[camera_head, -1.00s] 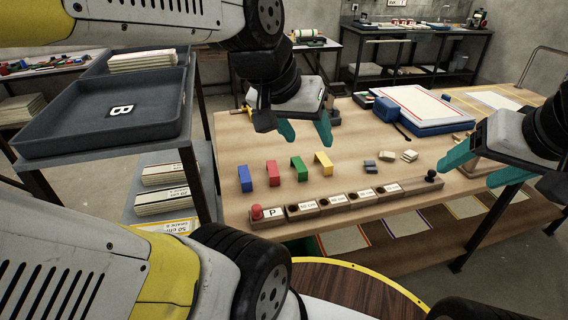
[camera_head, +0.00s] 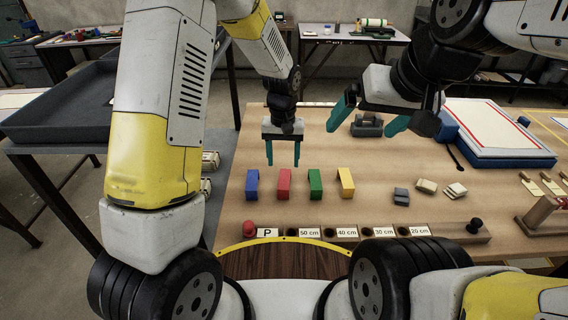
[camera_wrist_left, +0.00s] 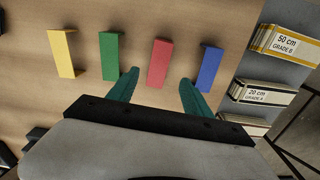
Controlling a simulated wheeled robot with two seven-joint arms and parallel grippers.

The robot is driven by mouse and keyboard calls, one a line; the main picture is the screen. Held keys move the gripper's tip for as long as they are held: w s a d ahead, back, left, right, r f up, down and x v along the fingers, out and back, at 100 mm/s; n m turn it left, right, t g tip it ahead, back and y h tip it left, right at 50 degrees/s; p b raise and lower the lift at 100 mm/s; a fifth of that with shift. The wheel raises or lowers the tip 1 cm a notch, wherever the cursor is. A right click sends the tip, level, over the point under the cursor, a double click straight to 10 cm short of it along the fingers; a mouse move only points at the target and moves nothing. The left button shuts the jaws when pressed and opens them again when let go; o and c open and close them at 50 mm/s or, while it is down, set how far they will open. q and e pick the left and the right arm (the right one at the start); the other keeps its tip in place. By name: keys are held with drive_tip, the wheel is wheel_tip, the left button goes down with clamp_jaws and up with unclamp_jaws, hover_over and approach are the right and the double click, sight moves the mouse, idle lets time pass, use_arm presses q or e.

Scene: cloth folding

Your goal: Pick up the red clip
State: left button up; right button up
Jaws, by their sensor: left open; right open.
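The red clip (camera_head: 284,183) lies on the wooden table between the blue clip (camera_head: 252,184) and the green clip (camera_head: 315,183). A yellow clip (camera_head: 346,182) is at the right end of the row. My left gripper (camera_head: 283,162) is open and empty, pointing down just behind and above the red clip. In the left wrist view the red clip (camera_wrist_left: 160,63) shows ahead of and between the two teal fingertips (camera_wrist_left: 160,78), apart from them. My right gripper (camera_head: 368,122) is open and empty, raised over the table to the right of the row.
A wooden block with labelled holes and a red knob (camera_head: 250,229) stands at the table's front edge. Small grey and beige pieces (camera_head: 427,187) lie right of the clips. A blue board with paper (camera_head: 495,128) is at the back right. A dark tray (camera_head: 70,110) is at left.

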sight(284, 178)
use_arm(q)
wheel_tip(284, 178, down, 9)
drive_tip(key=shift+d+r, duration=0.1)
drive_tip(key=shift+d, duration=0.05)
drive_tip(key=c, duration=0.9)
